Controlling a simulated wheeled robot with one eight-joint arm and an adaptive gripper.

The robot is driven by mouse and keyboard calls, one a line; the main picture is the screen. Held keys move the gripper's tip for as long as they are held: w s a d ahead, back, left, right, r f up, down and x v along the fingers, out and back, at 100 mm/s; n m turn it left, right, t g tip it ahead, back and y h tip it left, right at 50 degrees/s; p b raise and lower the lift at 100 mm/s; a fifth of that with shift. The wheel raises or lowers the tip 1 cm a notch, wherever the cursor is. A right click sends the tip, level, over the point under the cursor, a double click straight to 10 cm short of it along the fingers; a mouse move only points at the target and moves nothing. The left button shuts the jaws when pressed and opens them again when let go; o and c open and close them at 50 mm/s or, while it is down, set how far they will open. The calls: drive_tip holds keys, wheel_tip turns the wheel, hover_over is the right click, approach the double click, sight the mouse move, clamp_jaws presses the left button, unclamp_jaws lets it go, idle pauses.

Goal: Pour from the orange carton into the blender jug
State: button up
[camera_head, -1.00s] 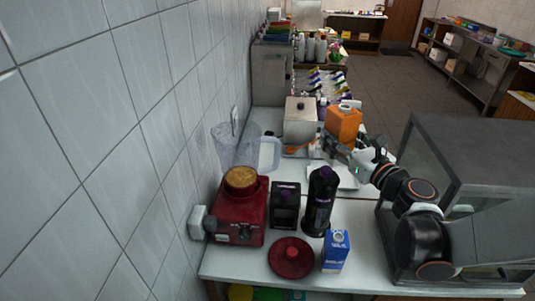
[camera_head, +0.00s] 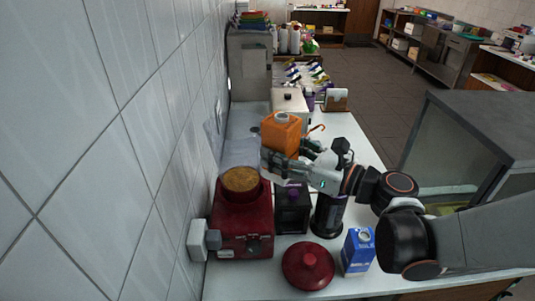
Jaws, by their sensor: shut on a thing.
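The orange carton (camera_head: 281,134) is held up in my gripper (camera_head: 283,164), roughly upright with its cap on the upper side. My gripper is shut on the carton's lower part and partly hides it. The red blender (camera_head: 242,217) stands at the left against the tiled wall, with a round brown surface (camera_head: 241,180) at its top. A faint see-through shape (camera_head: 216,137) above it looks like the clear jug, but its edges are hard to make out. The carton appears to the right of and above the brown surface in the picture, apart from it.
A dark box (camera_head: 292,211) and a black bottle (camera_head: 328,214) stand right of the blender. A round red lid (camera_head: 308,265) and a blue-white carton (camera_head: 358,250) are at the front. A glass-sided cabinet (camera_head: 480,145) is at the right.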

drive_tip(key=shift+w+a+f+b, duration=0.15)
drive_tip(key=shift+f+b, duration=0.1)
drive_tip(key=shift+f, duration=0.2)
drive_tip(key=shift+w+a+f+b, duration=0.1)
drive_tip(key=shift+a+f+b, duration=0.1)
drive_tip(key=shift+f, duration=0.2)
drive_tip(key=shift+s+d+r+h+p, duration=0.15)
drive_tip(key=shift+r+h+p, duration=0.2)
drive_tip(key=shift+p, duration=0.6)
drive_tip(key=h+p, duration=0.1)
drive_tip(key=p, duration=0.2)
drive_tip(key=r+g+h+p, duration=0.1)
drive_tip(key=p, duration=0.2)
drive_tip(key=shift+s+d+r+g, duration=0.15)
drive_tip(key=shift+d+r+g, duration=0.05)
drive_tip(key=shift+d+g, duration=0.1)
drive_tip(key=shift+f, duration=0.2)
drive_tip(key=shift+r+p, duration=0.2)
drive_tip(key=shift+p, duration=0.1)
drive_tip(key=shift+r+g+h+p, duration=0.3)
drive_tip(key=shift+r+h+p, duration=0.2)
drive_tip(key=shift+p, duration=0.5)
drive_tip(key=shift+r+p, duration=0.2)
drive_tip(key=shift+p, duration=0.4)
drive_tip(key=shift+a+r+g+h+p, duration=0.1)
drive_tip(key=shift+r+g+h+p, duration=0.2)
drive_tip(key=shift+g+h+p, duration=0.25)
drive_tip(key=shift+r+p, duration=0.25)
drive_tip(key=shift+p, duration=0.4)
